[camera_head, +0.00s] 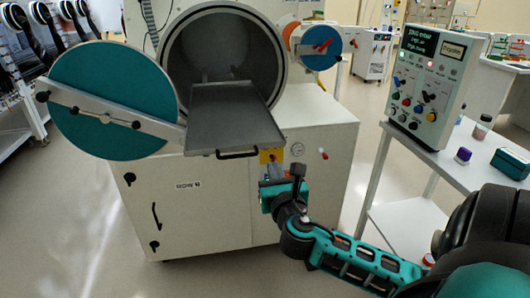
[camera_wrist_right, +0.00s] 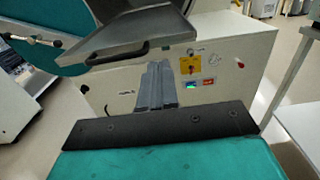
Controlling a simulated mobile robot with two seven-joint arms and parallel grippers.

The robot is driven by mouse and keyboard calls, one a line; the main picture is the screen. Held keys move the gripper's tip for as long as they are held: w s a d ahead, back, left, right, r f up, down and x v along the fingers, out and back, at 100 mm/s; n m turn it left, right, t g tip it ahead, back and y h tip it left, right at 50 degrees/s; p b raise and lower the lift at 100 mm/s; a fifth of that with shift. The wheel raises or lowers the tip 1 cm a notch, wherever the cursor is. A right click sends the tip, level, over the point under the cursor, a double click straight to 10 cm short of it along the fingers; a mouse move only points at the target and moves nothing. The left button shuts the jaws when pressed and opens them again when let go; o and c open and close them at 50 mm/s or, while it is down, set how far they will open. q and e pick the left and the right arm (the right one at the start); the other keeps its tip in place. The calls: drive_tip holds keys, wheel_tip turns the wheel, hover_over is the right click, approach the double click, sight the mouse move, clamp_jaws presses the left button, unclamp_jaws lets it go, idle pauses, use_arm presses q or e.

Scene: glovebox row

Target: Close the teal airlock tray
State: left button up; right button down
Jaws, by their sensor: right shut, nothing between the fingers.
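The airlock tray (camera_head: 235,112) is a grey metal tray. It sticks out of the round airlock opening (camera_head: 222,50), and its black bar handle (camera_head: 237,154) is on the front edge. A round teal door (camera_head: 112,85) stands swung open to the left of the tray. My right gripper (camera_head: 273,170) is below and right of the handle, apart from it, shut and empty. In the right wrist view the grey fingers (camera_wrist_right: 158,75) are together, with the handle (camera_wrist_right: 117,52) to their upper left. My left gripper is not in view.
The white cabinet (camera_head: 210,205) under the airlock stands behind my right gripper. A control box (camera_head: 432,80) sits on a side table (camera_head: 455,160) at the right, with a purple-capped bottle (camera_head: 463,155) and a teal box (camera_head: 510,163). Floor in front of the cabinet is clear.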

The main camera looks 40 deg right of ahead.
sight(263, 146)
drive_tip(key=x, duration=0.8)
drive_tip(key=shift+w+d, duration=0.1)
drive_tip(key=shift+w, duration=0.25)
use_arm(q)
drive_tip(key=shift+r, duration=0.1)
